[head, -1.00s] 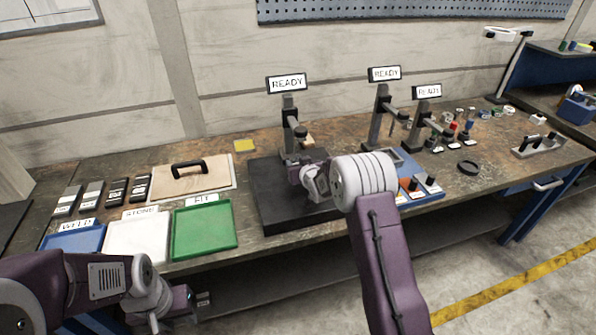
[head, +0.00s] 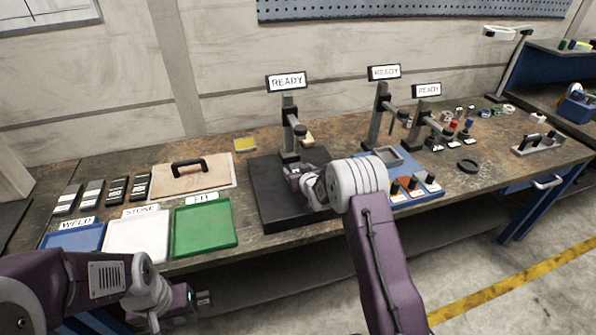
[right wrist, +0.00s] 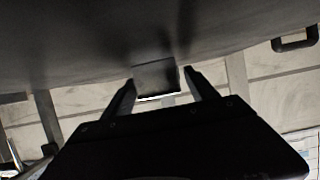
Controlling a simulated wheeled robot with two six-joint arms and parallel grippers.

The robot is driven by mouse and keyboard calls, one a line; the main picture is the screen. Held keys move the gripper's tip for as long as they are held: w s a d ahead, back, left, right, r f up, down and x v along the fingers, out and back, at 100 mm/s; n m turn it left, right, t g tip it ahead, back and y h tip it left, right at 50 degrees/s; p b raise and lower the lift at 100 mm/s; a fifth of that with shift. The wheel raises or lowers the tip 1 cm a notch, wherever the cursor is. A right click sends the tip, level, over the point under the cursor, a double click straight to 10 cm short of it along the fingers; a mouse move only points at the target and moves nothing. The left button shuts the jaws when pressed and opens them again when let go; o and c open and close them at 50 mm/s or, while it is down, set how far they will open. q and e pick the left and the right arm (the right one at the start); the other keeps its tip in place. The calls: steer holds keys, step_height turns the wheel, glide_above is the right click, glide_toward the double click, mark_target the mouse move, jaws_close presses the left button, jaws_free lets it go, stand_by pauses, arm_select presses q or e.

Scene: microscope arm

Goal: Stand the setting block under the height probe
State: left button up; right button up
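A height probe on a stand (head: 289,130) rises at the back of a dark plate (head: 265,205), with a READY sign on top. My right gripper (head: 292,174) is low over the plate, in front of the stand.
Blue, white and green trays (head: 204,228) line the front left. Several labelled dark blocks (head: 116,190) and a board with a black handle (head: 190,168) lie behind them. Two more probe stands (head: 378,120) and a blue tray with small parts (head: 418,196) are at right.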

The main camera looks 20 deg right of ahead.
steer(key=shift+r, duration=0.2)
steer(key=shift+s, duration=0.25)
steer(key=v, duration=1.1)
steer(key=shift+s+r, duration=0.2)
steer(key=shift+s, duration=0.05)
steer(key=s+a+f+g+p, duration=0.1)
steer(key=s+g, duration=0.5)
steer(key=s, duration=0.8)
steer(key=s+a+f+g+p, duration=0.1)
steer(key=s+g, duration=0.5)
steer(key=s, duration=0.9)
steer(key=shift+s+a+f+m+p, duration=0.2)
steer(key=shift+f+m+p, duration=0.15)
steer(key=shift+f, duration=0.15)
